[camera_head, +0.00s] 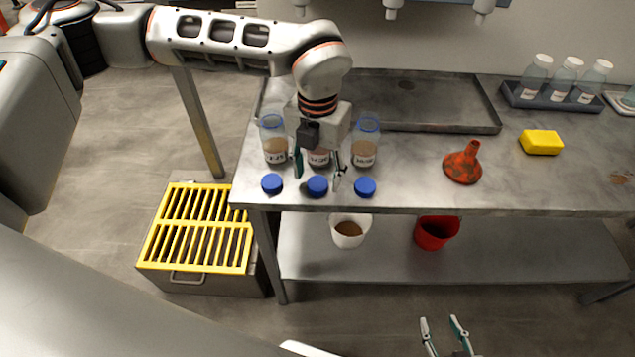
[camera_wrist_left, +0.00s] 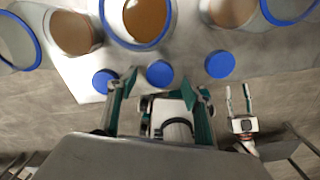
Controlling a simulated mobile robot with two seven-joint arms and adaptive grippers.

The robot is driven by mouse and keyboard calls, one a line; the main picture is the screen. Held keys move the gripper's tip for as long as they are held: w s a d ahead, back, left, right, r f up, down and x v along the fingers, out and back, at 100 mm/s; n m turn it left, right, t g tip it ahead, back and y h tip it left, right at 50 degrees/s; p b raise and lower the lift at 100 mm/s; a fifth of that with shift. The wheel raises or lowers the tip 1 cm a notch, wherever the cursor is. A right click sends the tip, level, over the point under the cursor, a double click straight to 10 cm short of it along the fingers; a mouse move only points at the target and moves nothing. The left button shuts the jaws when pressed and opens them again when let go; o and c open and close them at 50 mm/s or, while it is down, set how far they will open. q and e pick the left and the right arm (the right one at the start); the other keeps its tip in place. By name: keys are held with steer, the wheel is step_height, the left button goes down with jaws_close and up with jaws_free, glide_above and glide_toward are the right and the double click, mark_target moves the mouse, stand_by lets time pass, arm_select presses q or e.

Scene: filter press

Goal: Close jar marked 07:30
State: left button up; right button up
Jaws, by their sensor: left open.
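Three open glass jars with blue rims and brown contents stand on the steel table: a left jar (camera_head: 273,139), a middle jar (camera_head: 319,157) and a right jar (camera_head: 366,141). Their labels are too small to read surely, so I cannot tell which is 07:30. A blue lid lies in front of each: left lid (camera_head: 271,184), middle lid (camera_head: 317,186), right lid (camera_head: 365,187). My left gripper (camera_head: 318,172) is open and hides much of the middle jar. In the wrist view its fingers flank the middle lid (camera_wrist_left: 160,73). My right gripper (camera_head: 440,320) is open and empty, low in front of the table.
An orange funnel (camera_head: 462,165), a yellow sponge (camera_head: 541,142) and a rack of capped bottles (camera_head: 552,98) stand to the right. A shallow metal tray (camera_head: 425,125) lies behind. White (camera_head: 348,232) and red (camera_head: 434,233) buckets sit below. The table front right is clear.

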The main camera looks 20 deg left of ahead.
mark_target(318, 183)
arm_select(q)
step_height(318, 183, down, 2)
steer(key=c, duration=0.8)
steer(key=shift+r, duration=0.1)
step_height(318, 183, up, 20)
steer(key=shift+p, duration=0.3)
stand_by(0.4)
